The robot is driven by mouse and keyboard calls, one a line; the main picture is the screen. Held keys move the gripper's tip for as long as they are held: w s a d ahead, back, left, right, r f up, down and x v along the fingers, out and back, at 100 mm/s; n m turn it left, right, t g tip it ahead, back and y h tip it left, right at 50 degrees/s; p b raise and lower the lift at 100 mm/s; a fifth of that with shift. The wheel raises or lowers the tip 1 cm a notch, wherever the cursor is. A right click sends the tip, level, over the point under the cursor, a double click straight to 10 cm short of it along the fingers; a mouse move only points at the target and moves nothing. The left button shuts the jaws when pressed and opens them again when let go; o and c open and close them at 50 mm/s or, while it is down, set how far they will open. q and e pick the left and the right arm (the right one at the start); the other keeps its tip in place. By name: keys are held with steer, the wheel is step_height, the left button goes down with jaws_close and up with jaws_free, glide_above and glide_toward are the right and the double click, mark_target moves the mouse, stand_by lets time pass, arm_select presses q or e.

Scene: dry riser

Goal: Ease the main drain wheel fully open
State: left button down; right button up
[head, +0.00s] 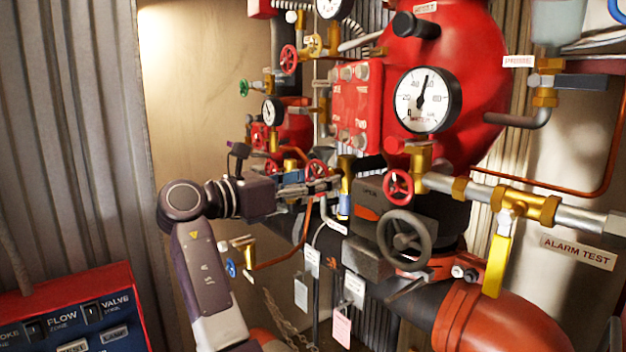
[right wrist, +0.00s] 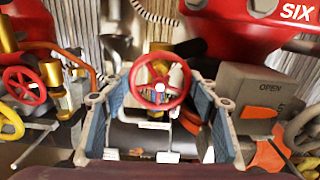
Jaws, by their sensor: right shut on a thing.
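A small red handwheel (right wrist: 160,64) stands upright in the middle of the right wrist view, with a pale hub. It also shows in the head view (head: 317,168), small and partly behind my gripper. I take it to be the main drain wheel; no label on it is readable. My right gripper (head: 318,188) reaches it from the left in the head view. How far the wheel is turned cannot be told. My left gripper is out of view.
A dark handwheel (head: 405,237) beside an OPEN-marked grey housing (right wrist: 257,92) and another red wheel (head: 398,186) are close on the right. A yellow lever (head: 498,265) hangs near the ALARM TEST sign (head: 578,251). Tags (head: 354,288) hang below.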

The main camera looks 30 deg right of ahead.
steer(key=shift+d+r, duration=0.1)
steer(key=shift+r, duration=0.05)
steer(key=o, duration=0.9)
steer(key=shift+c, duration=0.2)
steer(key=o, duration=0.3)
steer(key=shift+d+f, duration=0.2)
steer(key=shift+d, duration=0.15)
steer(key=a, duration=0.7)
steer(key=shift+s+a, duration=0.3)
steer(key=shift+d, duration=0.1)
